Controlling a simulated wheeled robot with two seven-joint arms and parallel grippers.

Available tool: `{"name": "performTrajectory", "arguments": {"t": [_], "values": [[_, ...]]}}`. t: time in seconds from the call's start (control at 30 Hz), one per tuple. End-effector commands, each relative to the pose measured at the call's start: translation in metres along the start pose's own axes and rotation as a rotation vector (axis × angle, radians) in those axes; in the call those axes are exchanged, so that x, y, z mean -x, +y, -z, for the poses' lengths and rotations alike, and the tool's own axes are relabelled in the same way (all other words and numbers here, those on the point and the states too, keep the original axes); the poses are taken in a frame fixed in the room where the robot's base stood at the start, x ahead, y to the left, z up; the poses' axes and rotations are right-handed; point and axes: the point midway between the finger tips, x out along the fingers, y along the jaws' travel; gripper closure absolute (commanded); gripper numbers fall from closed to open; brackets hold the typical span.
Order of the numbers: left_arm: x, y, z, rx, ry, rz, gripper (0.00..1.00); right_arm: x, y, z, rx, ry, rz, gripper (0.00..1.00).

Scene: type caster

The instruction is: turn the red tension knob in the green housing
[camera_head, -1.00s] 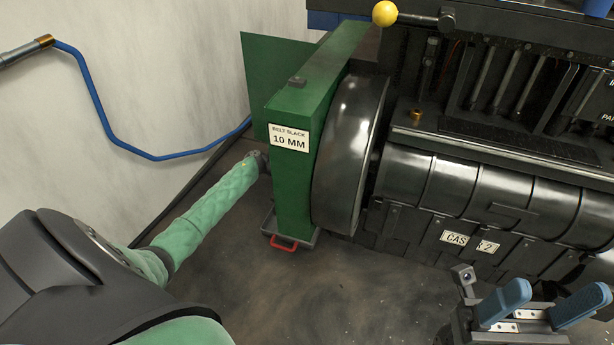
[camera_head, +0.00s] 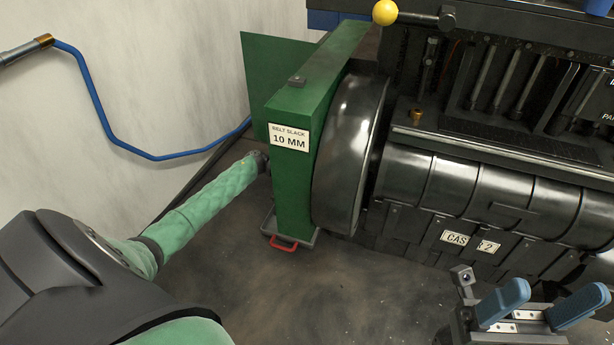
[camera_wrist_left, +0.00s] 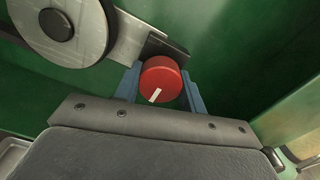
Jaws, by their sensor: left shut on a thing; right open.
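The red tension knob (camera_wrist_left: 160,80) shows in the left wrist view, with a white pointer line aimed toward the lower left of its face. My left gripper (camera_wrist_left: 161,88) is shut on it, with one blue finger at each side. In the head view my left arm reaches behind the green housing (camera_head: 295,190), which hides that gripper and the knob. A plate on the housing reads "BELT SLACK 10 MM". My right gripper (camera_head: 530,305) is open and empty at the lower right of the head view, its blue fingers apart.
The black casting machine (camera_head: 470,190) stands right of the housing, with a yellow ball lever (camera_head: 385,13) above. A blue hose (camera_head: 100,110) runs along the left wall.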

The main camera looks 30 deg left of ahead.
Motion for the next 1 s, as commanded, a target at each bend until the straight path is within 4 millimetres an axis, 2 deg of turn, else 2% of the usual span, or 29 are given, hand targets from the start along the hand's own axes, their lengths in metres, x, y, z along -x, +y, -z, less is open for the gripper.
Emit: {"name": "performTrajectory", "arguments": {"t": [0.23, 0.27, 0.37, 0.73, 1.0], "values": [[0.0, 0.0, -0.001, 0.001, -0.001, -0.001, 0.82, -0.001, 0.0, 0.0, -0.001, 0.005, 0.004, 0.38], [0.0, 0.0, -0.001, 0.001, -0.001, -0.001, 0.58, -0.001, 0.0, 0.0, -0.001, 0.005, 0.004, 0.38], [0.0, 0.0, -0.001, 0.0, -0.001, -0.001, 0.38, -0.001, 0.0, 0.0, -0.001, 0.003, 0.003, 0.38], [0.005, 0.0, 0.0, 0.0, 0.0, -0.001, 0.38, 0.003, 0.0, 0.001, 0.0, -0.012, -0.005, 0.38], [0.043, 0.001, 0.0, 0.002, 0.002, -0.002, 0.38, -0.003, 0.001, 0.001, -0.002, 0.0, -0.007, 0.38]]}}
